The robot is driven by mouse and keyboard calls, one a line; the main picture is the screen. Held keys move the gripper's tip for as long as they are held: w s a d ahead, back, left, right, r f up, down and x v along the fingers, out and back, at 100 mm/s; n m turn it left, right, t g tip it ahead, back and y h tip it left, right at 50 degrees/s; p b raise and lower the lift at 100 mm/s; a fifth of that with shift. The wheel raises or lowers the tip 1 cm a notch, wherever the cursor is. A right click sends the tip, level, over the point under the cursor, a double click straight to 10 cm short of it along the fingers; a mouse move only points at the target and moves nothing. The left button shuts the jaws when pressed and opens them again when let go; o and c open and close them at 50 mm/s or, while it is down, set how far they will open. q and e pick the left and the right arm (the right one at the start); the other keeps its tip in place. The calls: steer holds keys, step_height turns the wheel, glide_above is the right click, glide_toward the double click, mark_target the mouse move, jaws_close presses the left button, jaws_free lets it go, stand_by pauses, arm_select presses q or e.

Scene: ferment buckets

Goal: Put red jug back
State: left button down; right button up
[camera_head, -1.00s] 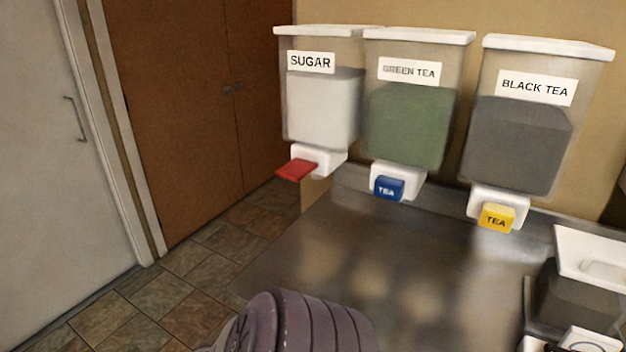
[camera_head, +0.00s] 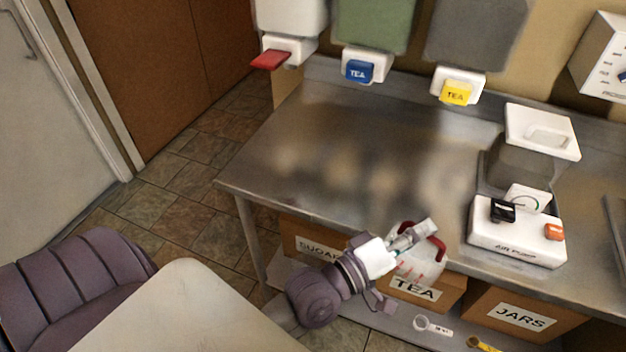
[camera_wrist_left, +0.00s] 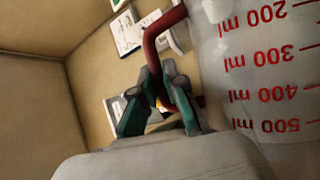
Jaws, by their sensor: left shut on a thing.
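The red jug is a clear measuring jug (camera_head: 418,268) with a red handle and red marks. It is near the table's front edge, in front of the TEA box in the head view. My left gripper (camera_head: 408,238) is shut on its red handle. In the left wrist view, the teal fingers (camera_wrist_left: 158,85) close around the handle (camera_wrist_left: 165,28), and the jug's wall (camera_wrist_left: 265,70) with red ml marks fills the right side. The jug looks tilted. Its far side is hidden. My right gripper is not in view.
The metal table (camera_head: 340,150) is clear in its middle and left. Dispensers with red, blue and yellow taps hang behind. Boxes labelled TEA (camera_head: 440,297) and JARS (camera_head: 520,312) sit below on a shelf.

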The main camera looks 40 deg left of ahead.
arm_select(q)
steer(key=w+a+r+m+g+y+p, duration=0.3)
steer(key=w+a+r+m+g+y, duration=0.1)
steer(key=w+a+m+y, duration=0.5)
steer(key=shift+m, duration=0.4)
steer(key=a+f, duration=0.3)
steer(key=a+f+p, duration=0.1)
steer(key=a+f, duration=0.2)
steer(key=f, duration=0.1)
steer(key=w+a+f+p, duration=0.1)
steer(key=a+f, duration=0.3)
steer(key=shift+f, duration=0.1)
steer(key=c, duration=1.2)
jaws_free()
steer(key=shift+b+v, duration=0.45)
steer(key=shift+v, duration=5.65)
